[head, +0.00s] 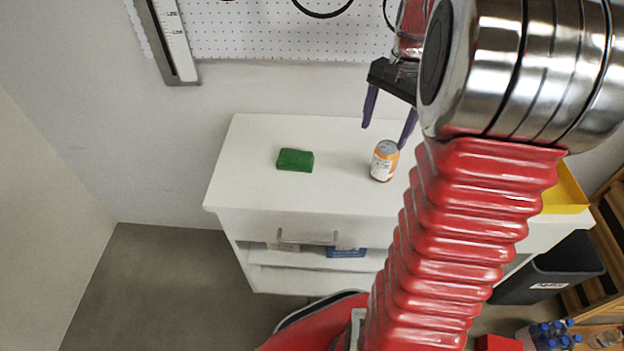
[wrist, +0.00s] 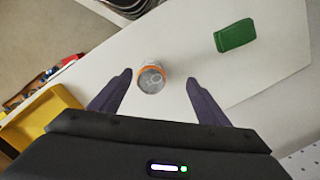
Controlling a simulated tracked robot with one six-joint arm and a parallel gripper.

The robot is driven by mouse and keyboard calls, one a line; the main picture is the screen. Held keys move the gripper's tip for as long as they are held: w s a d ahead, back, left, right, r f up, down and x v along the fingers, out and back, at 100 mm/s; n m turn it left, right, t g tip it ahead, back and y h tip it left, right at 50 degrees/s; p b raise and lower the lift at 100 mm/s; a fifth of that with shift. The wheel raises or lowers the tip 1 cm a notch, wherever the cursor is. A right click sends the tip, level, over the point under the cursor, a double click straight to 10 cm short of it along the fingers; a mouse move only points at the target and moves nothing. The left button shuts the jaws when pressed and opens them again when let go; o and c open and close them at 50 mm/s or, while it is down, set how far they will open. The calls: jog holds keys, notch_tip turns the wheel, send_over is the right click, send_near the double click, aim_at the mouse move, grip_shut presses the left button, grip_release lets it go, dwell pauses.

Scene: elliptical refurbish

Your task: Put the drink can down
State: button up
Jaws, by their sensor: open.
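The drink can (head: 384,161) is orange and white with a silver top. It stands upright on the white cabinet top (head: 240,182). In the wrist view the can (wrist: 151,78) shows from above, beyond and between my two purple fingers. My gripper (head: 388,128) is open, with its fingers spread above and behind the can in the head view. The wrist view shows the open gripper (wrist: 155,88) with a gap between each finger and the can. My arm hides the right part of the cabinet top in the head view.
A green block (head: 295,160) lies left of the can; it also shows in the wrist view (wrist: 235,35). A yellow bin (head: 565,190) is at the right end. A pegboard (head: 270,30) hangs behind. The cabinet top is clear around the can and block.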

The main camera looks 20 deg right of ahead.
jog(key=s+a+r+n+t, duration=0.2)
jog(key=s+a+n, duration=0.2)
jog(key=a, duration=0.4)
jog(key=s+a+r+n+t, duration=0.1)
jog(key=s+a+n, duration=0.3)
jog(key=a, duration=0.5)
jog(key=s+a+r+n+t+h, duration=0.1)
jog(key=s+a+n, duration=0.3)
jog(key=a, duration=0.4)
jog(key=shift+s+a+r+n+t, duration=0.2)
jog(key=shift+a+r+n+t, duration=0.1)
jog(key=shift+r+n+t, duration=0.5)
jog(key=shift+o, duration=0.3)
jog(key=shift+s, duration=0.1)
